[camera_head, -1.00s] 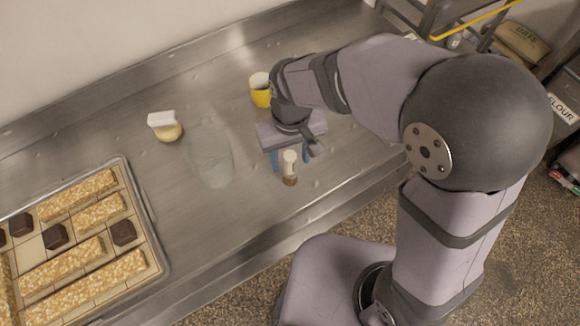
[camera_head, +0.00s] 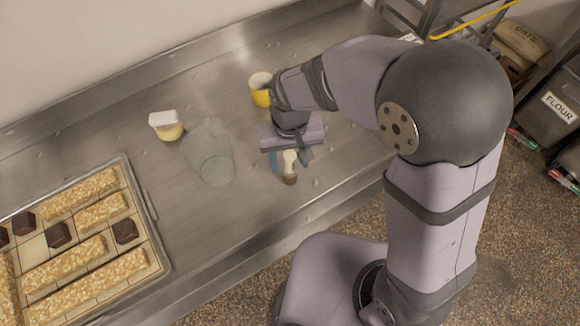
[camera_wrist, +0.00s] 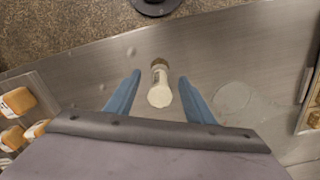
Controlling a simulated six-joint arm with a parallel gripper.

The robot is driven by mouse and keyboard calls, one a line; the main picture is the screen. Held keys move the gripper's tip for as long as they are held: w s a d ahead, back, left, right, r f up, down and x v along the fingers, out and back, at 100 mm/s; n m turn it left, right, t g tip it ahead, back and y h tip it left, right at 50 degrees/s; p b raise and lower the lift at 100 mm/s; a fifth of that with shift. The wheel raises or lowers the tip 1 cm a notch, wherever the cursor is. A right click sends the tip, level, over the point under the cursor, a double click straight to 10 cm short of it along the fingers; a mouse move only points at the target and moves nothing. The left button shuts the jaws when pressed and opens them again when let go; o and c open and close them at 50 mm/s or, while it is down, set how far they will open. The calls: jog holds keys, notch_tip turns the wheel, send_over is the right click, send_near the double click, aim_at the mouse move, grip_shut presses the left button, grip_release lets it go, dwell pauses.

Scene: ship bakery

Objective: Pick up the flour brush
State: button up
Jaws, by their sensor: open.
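My gripper (camera_wrist: 160,88) is open, a finger on either side and visible gaps to both. In the head view my gripper (camera_head: 283,163) is partly hidden by its own wrist. A white-topped, tan-bodied item (camera_head: 166,125) stands farther left. I cannot tell for certain which one is the flour brush.
A tray (camera_head: 152,232) of oat bars and dark chocolates fills the left front. The counter's front edge is near.

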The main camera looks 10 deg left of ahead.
aim_at(289, 154)
jog(key=shift+w+f+p, duration=0.15)
jog(key=shift+f+p, duration=0.55)
jog(key=shift+f, duration=1.55)
jog(key=shift+c, duration=0.7)
jog(key=c, duration=1)
jog(key=shift+r, duration=0.1)
notch_tip(289, 154, up, 9)
jog(key=shift+a+r+b, duration=0.1)
jog(key=shift+b, duration=0.95)
jog(key=shift+r, duration=0.35)
jog(key=shift+w, duration=0.1)
